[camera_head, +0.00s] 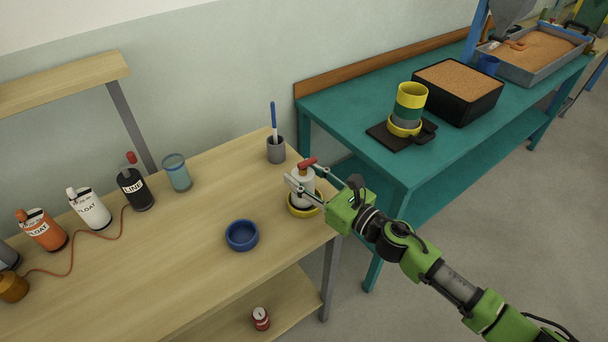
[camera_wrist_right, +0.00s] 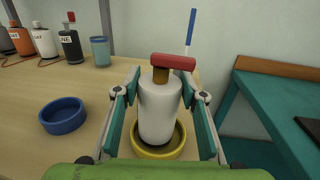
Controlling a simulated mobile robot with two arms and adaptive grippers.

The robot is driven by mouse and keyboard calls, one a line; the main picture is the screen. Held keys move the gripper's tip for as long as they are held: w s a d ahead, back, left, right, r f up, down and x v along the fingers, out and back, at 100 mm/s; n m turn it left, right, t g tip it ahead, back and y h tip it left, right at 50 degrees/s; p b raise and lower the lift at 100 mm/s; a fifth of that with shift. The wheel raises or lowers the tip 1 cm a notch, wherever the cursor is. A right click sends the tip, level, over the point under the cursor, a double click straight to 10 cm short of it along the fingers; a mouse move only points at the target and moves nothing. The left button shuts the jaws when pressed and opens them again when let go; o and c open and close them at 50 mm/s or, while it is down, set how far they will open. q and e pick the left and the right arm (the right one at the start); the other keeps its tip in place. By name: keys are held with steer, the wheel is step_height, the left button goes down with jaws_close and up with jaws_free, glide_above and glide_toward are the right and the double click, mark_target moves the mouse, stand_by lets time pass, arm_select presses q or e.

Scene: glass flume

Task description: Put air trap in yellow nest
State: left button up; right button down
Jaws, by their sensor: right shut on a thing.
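The air trap is a white bottle (camera_head: 303,186) with a brown neck and a red crossbar top. It stands upright at the right end of the wooden bench, and shows large in the right wrist view (camera_wrist_right: 158,110). The yellow nest (camera_head: 304,211) is a low round ring around the bottle's lower end; its rim shows in the wrist view (camera_wrist_right: 158,154). I cannot tell whether the bottle touches the nest's floor. My right gripper (camera_head: 303,182) is shut on the bottle, one finger on each side. My left gripper is not in view.
A blue ring nest (camera_head: 242,236) sits left of the yellow one. A grey cup with a blue-handled tool (camera_head: 275,148) stands behind. Several labelled bottles and a blue glass (camera_head: 176,172) stand farther left. A teal table (camera_head: 345,108) is at right. The bench front is clear.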

steer(key=c, duration=1.3)
jaws_free()
steer(key=shift+f, duration=0.1)
steer(key=shift+r, duration=0.2)
steer(key=shift+s+d+f, duration=0.15)
steer(key=shift+s+d, duration=0.05)
steer(key=b+v, duration=0.2)
steer(key=v, duration=0.9)
steer(key=shift+s+d+b, duration=0.15)
steer(key=shift+s+b, duration=0.05)
steer(key=shift+b, duration=0.2)
